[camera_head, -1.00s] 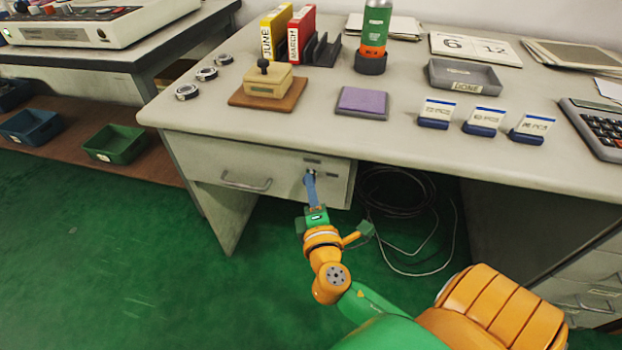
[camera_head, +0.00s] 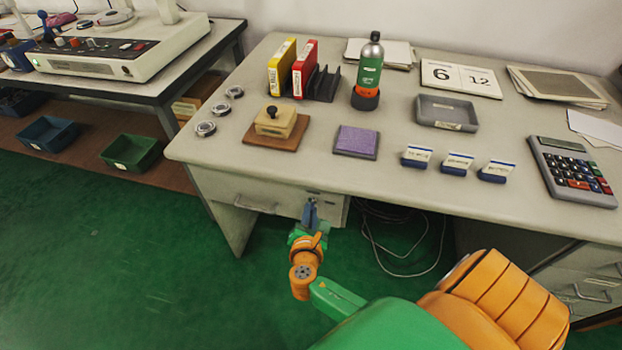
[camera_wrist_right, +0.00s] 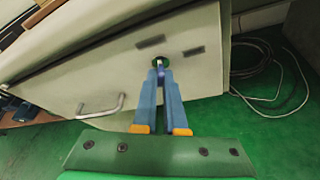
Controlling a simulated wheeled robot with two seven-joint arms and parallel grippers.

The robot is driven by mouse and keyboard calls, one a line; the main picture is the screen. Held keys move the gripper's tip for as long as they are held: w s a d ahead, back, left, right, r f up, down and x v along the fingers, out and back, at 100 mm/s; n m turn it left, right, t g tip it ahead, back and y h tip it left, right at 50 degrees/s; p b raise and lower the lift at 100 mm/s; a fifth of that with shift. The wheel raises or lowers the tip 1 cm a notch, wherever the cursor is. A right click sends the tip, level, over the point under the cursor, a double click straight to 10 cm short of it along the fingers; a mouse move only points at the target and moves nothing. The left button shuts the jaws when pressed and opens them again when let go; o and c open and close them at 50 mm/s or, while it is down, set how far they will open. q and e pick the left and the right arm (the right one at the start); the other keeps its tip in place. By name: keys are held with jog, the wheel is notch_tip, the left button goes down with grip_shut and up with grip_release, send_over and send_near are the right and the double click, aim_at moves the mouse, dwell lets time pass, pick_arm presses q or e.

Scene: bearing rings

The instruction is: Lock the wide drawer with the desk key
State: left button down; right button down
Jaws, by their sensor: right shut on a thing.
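The wide drawer (camera_head: 228,187) is under the left part of the desk. Its pale front (camera_wrist_right: 200,85) fills the middle of the right wrist view and looks closed. The round lock (camera_wrist_right: 161,57) is near its right end, between two small dark labels. My right gripper (camera_head: 311,207) reaches the lock from the front. In the wrist view its blue fingers (camera_wrist_right: 160,76) are closed together on a small bluish piece at the lock, apparently the desk key (camera_wrist_right: 161,70). The fingers hide most of it, so I cannot tell its angle. My left gripper is not in view.
The drawer's handle (camera_head: 255,205) sticks out left of the lock. Loose cables (camera_head: 400,240) lie under the desk to the right. The desk top holds a stamp (camera_head: 275,122), a purple pad (camera_head: 356,141) and a calculator (camera_head: 572,170). The green floor in front is open.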

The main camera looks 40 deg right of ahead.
jog(key=shift+w+a+r+n+g+h+p, duration=0.1)
jog(key=shift+n+g+h+p, duration=0.4)
jog(key=shift+n, duration=0.4)
jog(key=shift+w+a+n+g+h+p, duration=0.15)
jog(key=shift+n+g+p, duration=0.25)
jog(key=shift+n+p, duration=0.4)
jog(key=shift+s+d, duration=0.1)
jog(key=c, duration=1)
grip_release()
